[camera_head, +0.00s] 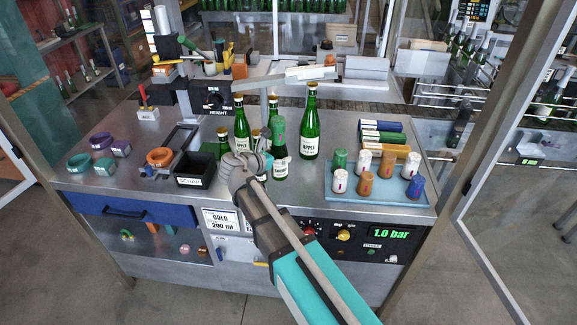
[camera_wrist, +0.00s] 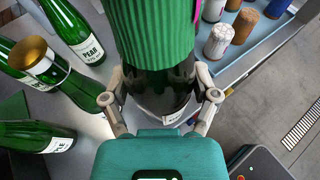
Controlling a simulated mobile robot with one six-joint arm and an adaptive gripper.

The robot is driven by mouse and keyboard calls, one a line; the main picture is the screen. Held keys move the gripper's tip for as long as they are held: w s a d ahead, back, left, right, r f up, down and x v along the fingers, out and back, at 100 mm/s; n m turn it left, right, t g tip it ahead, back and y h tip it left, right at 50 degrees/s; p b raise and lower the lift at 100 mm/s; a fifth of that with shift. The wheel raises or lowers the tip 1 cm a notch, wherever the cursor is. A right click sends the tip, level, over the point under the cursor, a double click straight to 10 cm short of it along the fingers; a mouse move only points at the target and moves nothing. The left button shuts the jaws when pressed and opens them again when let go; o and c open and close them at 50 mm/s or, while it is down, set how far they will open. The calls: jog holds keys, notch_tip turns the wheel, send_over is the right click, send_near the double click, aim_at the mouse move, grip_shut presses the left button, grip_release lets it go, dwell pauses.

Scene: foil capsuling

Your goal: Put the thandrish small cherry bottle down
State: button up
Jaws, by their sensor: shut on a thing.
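My gripper (camera_head: 260,163) is shut on a small green glass bottle (camera_head: 280,168) with a white label and a green foil capsule (camera_head: 279,131) over its neck. In the wrist view the fingers (camera_wrist: 160,98) clasp the dark glass (camera_wrist: 160,88) from both sides, just below the ribbed green capsule (camera_wrist: 153,30). The bottle looks about upright over the metal worktop. I cannot tell whether its base touches the worktop. The label's wording is mostly hidden, so I cannot read the flavour.
A tall green bottle (camera_head: 310,127) stands close right of the held bottle; another (camera_head: 241,127) stands to its left. A blue tray (camera_head: 345,193) with several capsules lies to the right. A black bin (camera_head: 195,182) stands to the left. The worktop's front edge is near.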

jog(key=w+d+f+b, duration=0.3)
jog(key=w+f+b, duration=0.3)
jog(key=w+f, duration=0.1)
jog(key=shift+w+d+b, duration=0.15)
jog(key=shift+w+b, duration=0.15)
jog(key=shift+w, duration=0.35)
jog(key=shift+f, duration=0.1)
jog(key=shift+w+d+f+b, duration=0.1)
jog(key=shift+w+f+b, duration=0.1)
jog(key=shift+f+b, duration=0.8)
jog(key=shift+w+d+f+b, duration=0.1)
jog(key=shift+w+f+b, duration=0.1)
jog(key=shift+f+b, duration=0.8)
jog(key=shift+f, duration=0.15)
jog(key=o, duration=1.2)
